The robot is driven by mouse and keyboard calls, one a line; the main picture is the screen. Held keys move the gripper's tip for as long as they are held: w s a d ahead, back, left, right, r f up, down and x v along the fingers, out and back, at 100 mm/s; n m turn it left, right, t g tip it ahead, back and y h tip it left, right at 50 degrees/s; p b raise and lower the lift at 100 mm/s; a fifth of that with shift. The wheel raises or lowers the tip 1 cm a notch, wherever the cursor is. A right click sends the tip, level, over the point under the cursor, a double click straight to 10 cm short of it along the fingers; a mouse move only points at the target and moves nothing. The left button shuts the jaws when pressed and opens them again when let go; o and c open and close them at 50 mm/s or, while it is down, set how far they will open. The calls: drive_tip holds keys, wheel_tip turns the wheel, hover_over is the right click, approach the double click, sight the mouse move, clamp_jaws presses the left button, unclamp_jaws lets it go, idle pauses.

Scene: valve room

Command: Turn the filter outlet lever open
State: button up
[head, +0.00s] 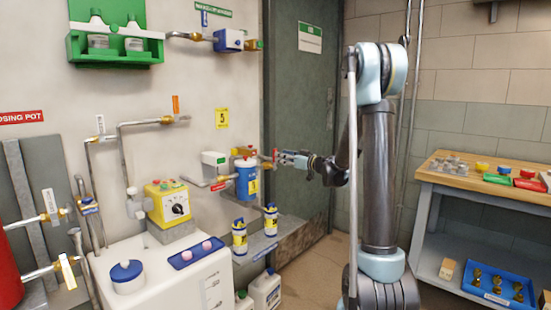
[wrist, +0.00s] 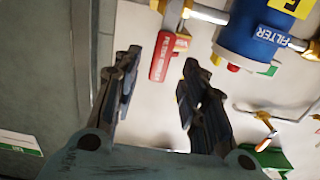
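The red lever (wrist: 161,57) sits on a brass valve beside the blue filter (wrist: 250,35) in the wrist view; its lettering is too blurred to read surely. It appears between the fingertips of my gripper (wrist: 160,66), which is open, with space on both sides. I cannot tell how deep it lies between the fingers. In the head view the lever (head: 275,155) is a small red patch at the tips of my gripper (head: 288,159), just right of the blue filter (head: 247,180) on the wall pipe.
A grey door (head: 305,100) stands behind my gripper. Yellow-blue bottles (head: 240,237) stand on a ledge below the filter. A yellow control box (head: 168,205) and a white tank (head: 170,275) are at left. A workbench (head: 480,190) stands at right.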

drive_tip(key=shift+x, duration=2.85)
clamp_jaws()
